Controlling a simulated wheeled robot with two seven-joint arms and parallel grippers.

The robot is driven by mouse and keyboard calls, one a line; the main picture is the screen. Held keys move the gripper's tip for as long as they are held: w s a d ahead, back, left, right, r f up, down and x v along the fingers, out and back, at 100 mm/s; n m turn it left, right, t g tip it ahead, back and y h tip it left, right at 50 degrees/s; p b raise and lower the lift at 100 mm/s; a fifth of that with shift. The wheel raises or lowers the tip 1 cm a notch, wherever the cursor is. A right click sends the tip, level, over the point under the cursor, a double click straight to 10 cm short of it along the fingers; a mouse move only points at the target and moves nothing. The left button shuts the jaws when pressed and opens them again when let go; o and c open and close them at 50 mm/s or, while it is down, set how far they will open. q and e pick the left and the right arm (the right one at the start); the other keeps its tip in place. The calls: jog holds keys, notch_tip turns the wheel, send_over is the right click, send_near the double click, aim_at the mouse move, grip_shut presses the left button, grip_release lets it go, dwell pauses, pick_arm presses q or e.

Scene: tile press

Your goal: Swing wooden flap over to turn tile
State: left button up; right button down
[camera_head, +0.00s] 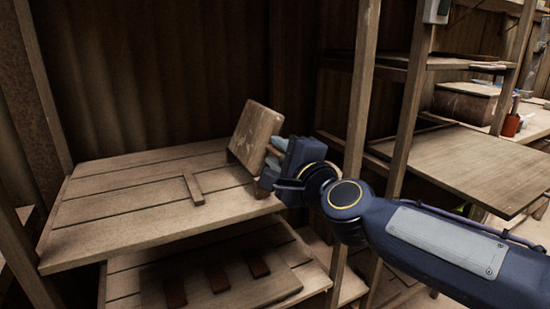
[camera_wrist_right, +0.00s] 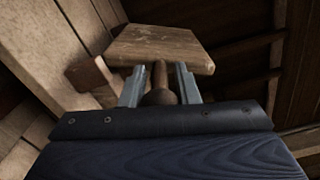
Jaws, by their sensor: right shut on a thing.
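The wooden flap (camera_head: 256,130) stands raised and tilted at the right edge of the slatted table. It also shows in the right wrist view (camera_wrist_right: 160,46), in front of the fingers. My right gripper (camera_head: 273,160) is on the flap's right side. In the right wrist view its two fingers (camera_wrist_right: 160,86) are closed on the flap's round wooden handle (camera_wrist_right: 160,72). I see no tile on the tabletop that I can make out. My left gripper is not in view.
The slatted table (camera_head: 110,215) is mostly bare, with a short wooden strip (camera_head: 193,188) on it. A lower shelf (camera_head: 280,285) holds several reddish-brown blocks (camera_head: 217,278). Wooden posts (camera_head: 360,90) and a side board (camera_head: 465,165) stand to the right, near my right arm.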

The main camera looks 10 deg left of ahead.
jog(key=shift+w+d+m, duration=0.1)
jog(key=shift+d+m, duration=0.05)
jog(key=shift+m, duration=0.15)
dwell(0.4)
jog(key=c, duration=1.1)
grip_release()
jog(key=shift+f, duration=0.1)
jog(key=v, duration=0.7)
jog(key=shift+s+d, duration=0.25)
jog(key=shift+s, duration=0.1)
